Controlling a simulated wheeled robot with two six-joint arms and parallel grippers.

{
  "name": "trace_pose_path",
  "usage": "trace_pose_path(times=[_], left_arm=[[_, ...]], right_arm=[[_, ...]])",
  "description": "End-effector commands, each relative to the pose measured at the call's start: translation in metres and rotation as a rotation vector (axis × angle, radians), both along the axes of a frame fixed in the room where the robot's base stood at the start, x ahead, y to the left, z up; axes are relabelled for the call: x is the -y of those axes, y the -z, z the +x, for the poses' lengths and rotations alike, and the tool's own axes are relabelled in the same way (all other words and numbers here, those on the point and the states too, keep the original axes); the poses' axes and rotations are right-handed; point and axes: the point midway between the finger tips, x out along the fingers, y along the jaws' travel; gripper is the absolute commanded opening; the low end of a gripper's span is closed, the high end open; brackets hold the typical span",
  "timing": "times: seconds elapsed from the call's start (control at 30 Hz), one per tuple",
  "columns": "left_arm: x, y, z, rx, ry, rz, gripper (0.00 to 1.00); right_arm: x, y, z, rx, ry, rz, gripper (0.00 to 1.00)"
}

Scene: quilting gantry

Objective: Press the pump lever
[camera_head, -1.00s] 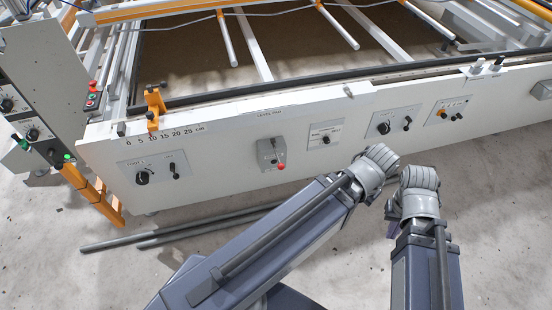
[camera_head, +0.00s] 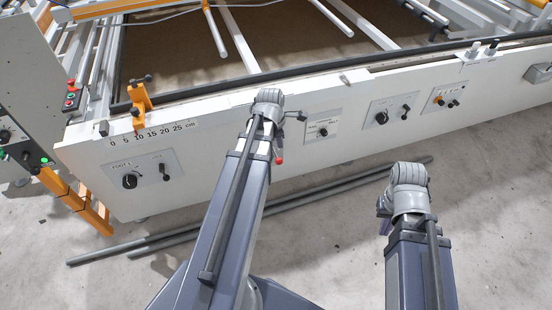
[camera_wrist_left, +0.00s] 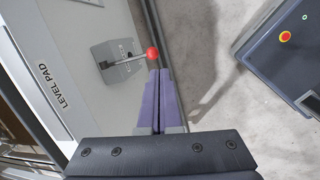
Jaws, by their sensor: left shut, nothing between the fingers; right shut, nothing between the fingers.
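A lever with a red ball knob (camera_wrist_left: 152,54) stands out from a grey box (camera_wrist_left: 112,62) on the panel, near the label LEVEL PAD (camera_wrist_left: 54,86). In the head view the red knob (camera_head: 279,160) shows just right of my left arm, which hides most of the box. My left gripper (camera_wrist_left: 160,72) is shut and empty, its purple fingertips just below the knob in the left wrist view; I cannot tell whether they touch it. My right gripper (camera_head: 383,212) hangs over the floor away from the panel, its fingers mostly hidden behind the wrist.
The white front panel (camera_head: 215,155) also carries a knob plate at left (camera_head: 145,175) and several switch plates at right. Orange brackets (camera_head: 75,190) stand at the far left. Grey rods (camera_head: 120,250) lie on the floor below. A dark box with a red button (camera_wrist_left: 285,36) shows in the left wrist view.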

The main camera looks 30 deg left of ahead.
Motion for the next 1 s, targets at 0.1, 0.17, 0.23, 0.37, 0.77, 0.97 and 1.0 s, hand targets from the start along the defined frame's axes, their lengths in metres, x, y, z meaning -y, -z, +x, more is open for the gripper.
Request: trace_pose_path(times=[0.1, 0.17, 0.23, 0.37, 0.77, 0.97, 1.0], left_arm=[[-0.017, 0.004, 0.0, 0.015, -0.114, -0.025, 0.0], [-0.021, 0.004, 0.001, 0.021, -0.146, -0.031, 0.0], [-0.024, 0.004, 0.001, 0.024, -0.167, -0.036, 0.0], [-0.024, 0.004, 0.001, 0.025, -0.175, -0.037, 0.0], [-0.024, 0.009, 0.002, 0.024, -0.171, -0.037, 0.0], [-0.024, 0.026, 0.006, 0.024, -0.171, -0.037, 0.0], [-0.024, 0.031, 0.007, 0.024, -0.17, -0.036, 0.0]], right_arm=[[0.0, 0.004, 0.0, 0.0, 0.0, 0.0, 0.0], [0.0, 0.005, 0.0, 0.0, 0.0, 0.0, 0.0], [0.0, 0.005, 0.0, 0.0, 0.0, 0.0, 0.0], [0.0, 0.005, 0.0, 0.0, 0.0, 0.0, 0.0], [0.0, 0.011, 0.0, 0.0, 0.0, 0.0, 0.0], [0.0, 0.027, 0.0, 0.0, 0.0, 0.0, 0.0], [0.0, 0.032, 0.0, 0.0, 0.0, 0.0, 0.0]])
